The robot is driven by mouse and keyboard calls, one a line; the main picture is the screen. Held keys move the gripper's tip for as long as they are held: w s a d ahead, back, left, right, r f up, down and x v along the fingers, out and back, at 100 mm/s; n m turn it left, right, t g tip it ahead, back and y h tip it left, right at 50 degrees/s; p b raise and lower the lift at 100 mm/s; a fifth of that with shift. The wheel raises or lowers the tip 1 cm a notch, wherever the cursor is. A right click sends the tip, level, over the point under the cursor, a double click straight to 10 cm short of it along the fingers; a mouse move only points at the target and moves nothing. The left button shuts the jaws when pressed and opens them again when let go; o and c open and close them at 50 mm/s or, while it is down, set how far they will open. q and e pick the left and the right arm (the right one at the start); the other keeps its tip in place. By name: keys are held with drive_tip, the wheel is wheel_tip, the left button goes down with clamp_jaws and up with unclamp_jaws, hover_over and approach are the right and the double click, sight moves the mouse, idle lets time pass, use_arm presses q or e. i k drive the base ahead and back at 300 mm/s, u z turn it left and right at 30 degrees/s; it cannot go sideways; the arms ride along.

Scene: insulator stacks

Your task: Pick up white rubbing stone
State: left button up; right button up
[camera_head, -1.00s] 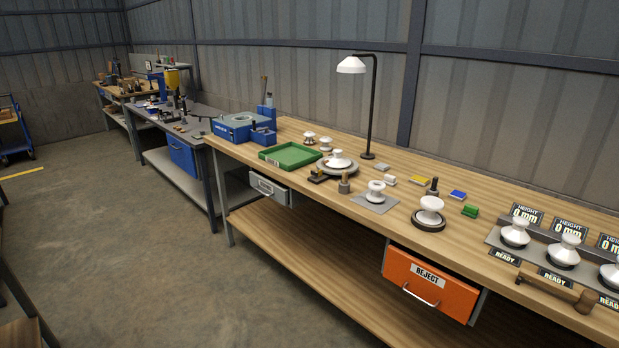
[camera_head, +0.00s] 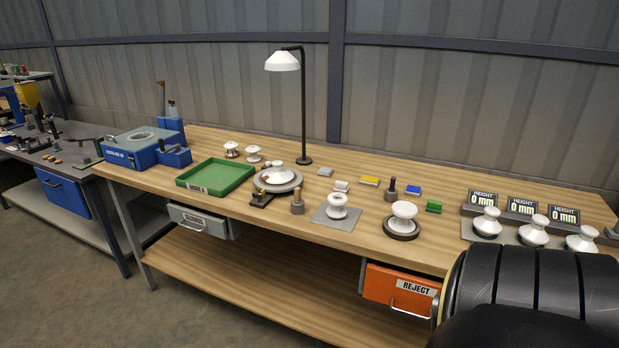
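A small white block (camera_head: 341,186), which looks like the white rubbing stone, lies on the wooden workbench (camera_head: 270,226) just behind a grey square plate (camera_head: 322,221) with a white insulator (camera_head: 337,206) on it. A flatter, light grey block (camera_head: 325,171) lies a little farther back. Neither gripper shows in the view. A large dark, ribbed part, probably of my own arm, fills the lower right corner and hides the bench's right front.
A yellow block (camera_head: 370,181), a blue block (camera_head: 413,189) and a green block (camera_head: 434,206) lie to the right. A lamp (camera_head: 303,110) stands behind. Insulators, a green tray (camera_head: 217,174) and a dark post (camera_head: 391,190) are nearby. The orange reject drawer (camera_head: 398,288) is below.

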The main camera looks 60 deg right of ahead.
sight(339, 187)
drive_tip(key=i, duration=2)
drive_tip(key=z, duration=3.45)
